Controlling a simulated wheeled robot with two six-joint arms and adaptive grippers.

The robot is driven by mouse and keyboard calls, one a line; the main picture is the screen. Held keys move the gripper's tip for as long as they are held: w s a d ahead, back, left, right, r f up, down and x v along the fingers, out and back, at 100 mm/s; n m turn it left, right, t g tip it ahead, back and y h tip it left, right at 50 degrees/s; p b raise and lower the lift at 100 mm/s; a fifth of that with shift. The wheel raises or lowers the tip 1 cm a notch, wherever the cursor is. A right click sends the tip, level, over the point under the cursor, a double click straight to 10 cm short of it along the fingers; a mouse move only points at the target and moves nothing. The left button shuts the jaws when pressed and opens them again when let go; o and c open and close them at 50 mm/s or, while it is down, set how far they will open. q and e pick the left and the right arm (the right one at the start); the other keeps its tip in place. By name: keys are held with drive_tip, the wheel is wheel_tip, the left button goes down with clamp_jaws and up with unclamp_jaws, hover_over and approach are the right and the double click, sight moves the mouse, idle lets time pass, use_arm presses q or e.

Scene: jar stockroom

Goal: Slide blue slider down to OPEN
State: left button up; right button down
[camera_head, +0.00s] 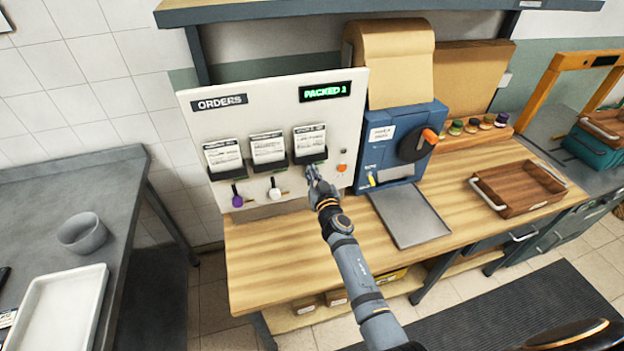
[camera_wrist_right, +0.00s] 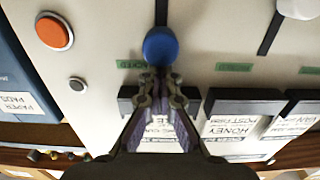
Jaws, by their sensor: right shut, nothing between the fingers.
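The blue slider (camera_wrist_right: 161,46) is a round knob on the pale orders board (camera_head: 270,92). In the right wrist view, which shows the board upside down, it sits at the card-holder end of its dark slot, beside a small green label (camera_wrist_right: 131,64). My right gripper (camera_head: 312,170) is shut and empty in front of the board; its fingertips (camera_wrist_right: 160,80) are right by the knob's card-holder side. I cannot tell whether they touch it. In the head view the gripper hides the blue slider. My left gripper is not in view.
A purple slider (camera_head: 237,201) and a white slider (camera_head: 275,193) are on the board to the left. An orange button (camera_head: 342,168) and the blue machine (camera_head: 400,140) are to the right. Card holders (camera_head: 310,157) jut out above the sliders. The wooden bench (camera_head: 275,260) is clear in front.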

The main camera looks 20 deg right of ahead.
drive_tip(key=shift+f+b, duration=2.45)
drive_tip(key=shift+f, duration=0.2)
drive_tip(key=s+r+p, duration=0.1)
drive_tip(key=s+p, duration=0.2)
drive_tip(key=s, duration=0.7)
drive_tip(key=shift+d+r, duration=0.15)
drive_tip(key=shift+r, duration=0.15)
